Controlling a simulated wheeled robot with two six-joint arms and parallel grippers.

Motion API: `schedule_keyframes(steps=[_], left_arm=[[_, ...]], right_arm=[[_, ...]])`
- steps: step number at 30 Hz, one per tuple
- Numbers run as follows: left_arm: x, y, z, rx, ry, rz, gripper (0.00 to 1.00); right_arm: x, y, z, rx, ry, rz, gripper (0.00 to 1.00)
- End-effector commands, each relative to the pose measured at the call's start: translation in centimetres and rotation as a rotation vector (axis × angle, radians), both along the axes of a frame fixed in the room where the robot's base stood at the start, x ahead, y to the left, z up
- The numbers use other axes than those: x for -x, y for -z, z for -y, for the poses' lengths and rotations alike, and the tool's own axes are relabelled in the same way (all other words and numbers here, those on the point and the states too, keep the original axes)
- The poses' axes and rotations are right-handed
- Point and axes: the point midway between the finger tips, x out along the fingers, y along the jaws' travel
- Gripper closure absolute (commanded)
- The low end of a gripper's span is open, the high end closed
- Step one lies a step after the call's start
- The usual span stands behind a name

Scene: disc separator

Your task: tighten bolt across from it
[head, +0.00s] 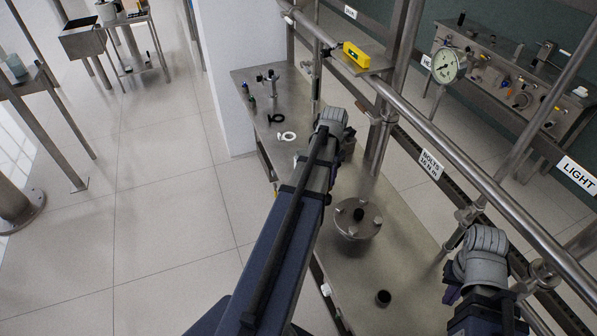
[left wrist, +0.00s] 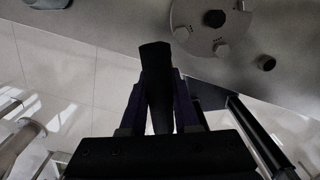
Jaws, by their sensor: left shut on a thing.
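The round metal separator lid (head: 345,228) sits on the steel bench with a black piece (head: 358,214) at its middle. In the left wrist view the lid (left wrist: 200,42) shows bolt heads near its rim, one at the left (left wrist: 181,33) and one at the bottom (left wrist: 222,49). My left gripper (left wrist: 157,72) is shut on a dark, long-handled tool (left wrist: 156,58), apart from the lid in that picture. The tool's working end is not clear. In the head view my left arm hides its own fingers. My right gripper (head: 478,262) is at the lower right, its fingers not clear.
A small black cup (head: 383,298) stands on the bench (head: 345,280) in front of the lid. White and black rings (head: 287,136) lie farther back. A steel rail (head: 440,140) with a "BOLTS 16 N m" sign (head: 431,164) and a gauge (head: 445,66) runs along the right.

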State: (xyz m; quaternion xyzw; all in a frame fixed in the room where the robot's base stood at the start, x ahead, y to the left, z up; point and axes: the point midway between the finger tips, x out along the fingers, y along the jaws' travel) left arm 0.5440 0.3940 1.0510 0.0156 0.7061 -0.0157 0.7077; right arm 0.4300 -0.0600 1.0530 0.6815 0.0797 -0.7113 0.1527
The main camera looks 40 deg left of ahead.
Motion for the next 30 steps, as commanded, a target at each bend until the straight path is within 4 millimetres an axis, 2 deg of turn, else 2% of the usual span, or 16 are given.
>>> schedule_keyframes(steps=[30], left_arm=[[-1.5, 0.0, 2.5, 0.0, 0.001, 0.0, 1.0]], right_arm=[[0.0, 0.0, 0.0, 0.0, 0.0, 0.0, 1.0]])
